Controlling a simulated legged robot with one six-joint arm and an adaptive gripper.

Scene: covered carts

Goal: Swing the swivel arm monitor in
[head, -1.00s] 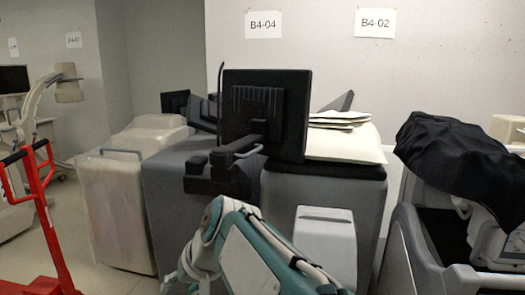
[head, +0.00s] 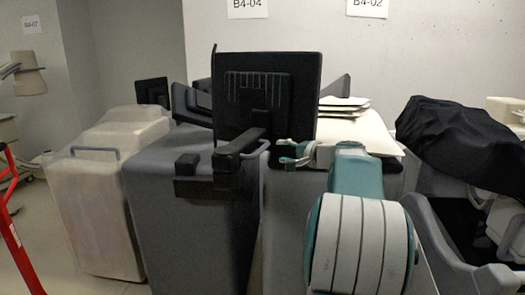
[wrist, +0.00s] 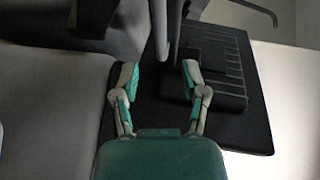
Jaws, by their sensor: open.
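The black monitor (head: 303,92) stands on the dark grey cart in the middle of the head view, its back with the mount plate facing me. Its black swivel arm (head: 232,155) runs out to the left below it, with a grey curved loop beside it. My gripper (head: 284,152) is at the monitor's lower right in the head view, jaws open. The monitor's back (wrist: 247,132) lies behind and right. I cannot tell whether anything touches.
Papers (head: 345,105) lie on the cart top right of the monitor. A plastic-covered cart (head: 95,215) stands at left, and a red frame (head: 12,215) at the far left. A black-draped cart (head: 465,145) stands close at right. A wall is behind.

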